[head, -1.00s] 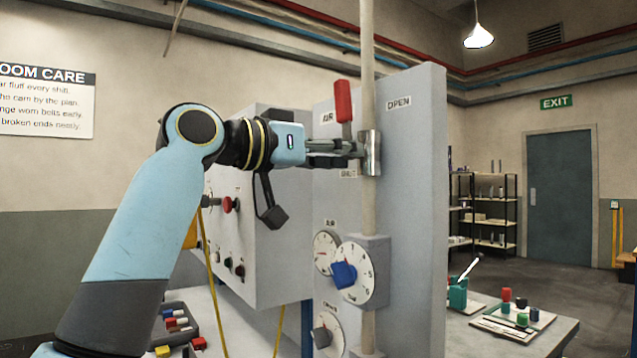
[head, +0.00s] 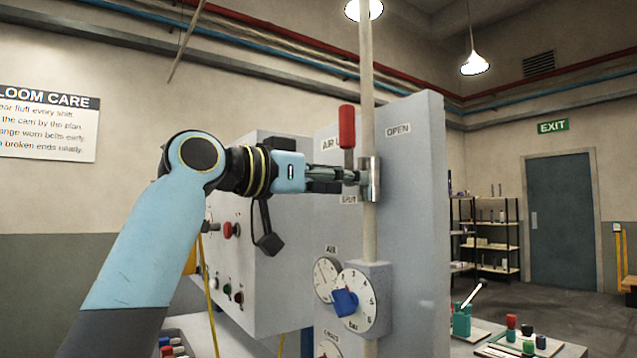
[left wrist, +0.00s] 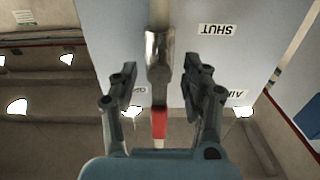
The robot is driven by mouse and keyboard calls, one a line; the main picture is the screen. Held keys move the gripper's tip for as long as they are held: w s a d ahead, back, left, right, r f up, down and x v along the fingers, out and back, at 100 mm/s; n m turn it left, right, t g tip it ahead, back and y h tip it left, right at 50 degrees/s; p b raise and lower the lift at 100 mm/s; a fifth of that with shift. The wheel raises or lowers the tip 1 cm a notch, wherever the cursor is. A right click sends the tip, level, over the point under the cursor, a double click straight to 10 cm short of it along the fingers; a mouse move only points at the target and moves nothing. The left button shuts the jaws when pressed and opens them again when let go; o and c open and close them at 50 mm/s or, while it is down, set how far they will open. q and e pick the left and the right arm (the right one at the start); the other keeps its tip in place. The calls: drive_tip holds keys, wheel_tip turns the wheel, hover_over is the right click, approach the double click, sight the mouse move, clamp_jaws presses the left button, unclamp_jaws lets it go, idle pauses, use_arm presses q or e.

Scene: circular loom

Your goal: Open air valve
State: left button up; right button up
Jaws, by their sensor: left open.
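The air valve is a metal body (head: 371,182) on a pale vertical pipe, with a red handle (head: 346,127) standing upright. An OPEN label (head: 398,130) is right of the pipe. AIR and SHUT labels are on the left, partly hidden. My left gripper (head: 352,177) reaches in from the left, at the metal body's height and just below the red grip. In the left wrist view, the open fingers (left wrist: 159,68) stand on either side of the metal body (left wrist: 158,52) and red handle (left wrist: 159,123), with visible gaps. Contact is not clear. My right gripper is not in view.
Below the valve, a gauge (head: 326,278) and a dial with a blue knob (head: 345,302) stick out from the grey panel. A grey control box (head: 270,220) with buttons is behind my left arm.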

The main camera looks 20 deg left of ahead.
use_arm(q)
drive_tip(key=shift+s, duration=0.1)
drive_tip(key=v, duration=0.7)
